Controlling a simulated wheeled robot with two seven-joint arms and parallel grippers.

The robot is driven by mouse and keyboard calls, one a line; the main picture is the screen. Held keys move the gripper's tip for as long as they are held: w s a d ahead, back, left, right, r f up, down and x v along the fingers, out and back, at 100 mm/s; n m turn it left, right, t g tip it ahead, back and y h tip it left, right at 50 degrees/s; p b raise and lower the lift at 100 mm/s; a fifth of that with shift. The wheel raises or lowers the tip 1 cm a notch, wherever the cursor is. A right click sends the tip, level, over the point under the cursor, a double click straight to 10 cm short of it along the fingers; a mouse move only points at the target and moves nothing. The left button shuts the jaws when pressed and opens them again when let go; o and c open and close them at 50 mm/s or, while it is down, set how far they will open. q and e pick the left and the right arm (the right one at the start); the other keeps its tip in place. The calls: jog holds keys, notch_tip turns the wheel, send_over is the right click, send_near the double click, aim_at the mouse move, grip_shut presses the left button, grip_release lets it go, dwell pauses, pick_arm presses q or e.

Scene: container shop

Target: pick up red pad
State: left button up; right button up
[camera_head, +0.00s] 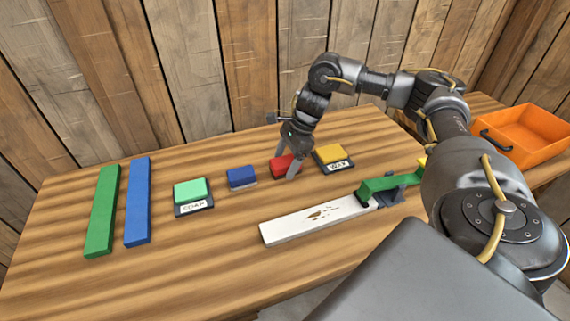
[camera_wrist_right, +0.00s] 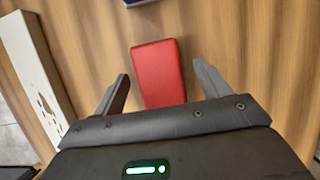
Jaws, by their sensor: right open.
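The red pad (camera_head: 283,163) lies on the wooden table, between a blue pad and a yellow pad. In the right wrist view the red pad (camera_wrist_right: 158,70) lies between the two fingers, with a gap on each side. My right gripper (camera_head: 287,162) is open and points down at the red pad, one finger in front of it. The fingers (camera_wrist_right: 160,84) hold nothing. My left gripper is not in view.
Beside the red pad are the blue pad (camera_head: 241,178) and the yellow pad (camera_head: 331,154) on its labelled base. A mint pad (camera_head: 190,193), a blue bar (camera_head: 138,203) and a green bar (camera_head: 102,212) lie left. A white board (camera_head: 306,222) lies in front. An orange crate (camera_head: 520,135) stands right.

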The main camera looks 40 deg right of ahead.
jog(key=shift+a+f, duration=0.1)
jog(key=shift+f, duration=0.15)
jog(key=shift+c, duration=0.3)
jog(key=c, duration=1.1)
jog(key=shift+o, duration=0.2)
jog(key=shift+r, duration=0.15)
jog(key=shift+r, duration=0.25)
notch_tip(320, 180, up, 2)
jog(key=shift+w+r+b, duration=0.1)
jog(key=shift+b, duration=0.25)
jog(key=s+a+r+p, duration=0.1)
jog(key=s+a+r, duration=0.6)
jog(key=s+r, duration=0.3)
jog(key=shift+s, duration=1.1)
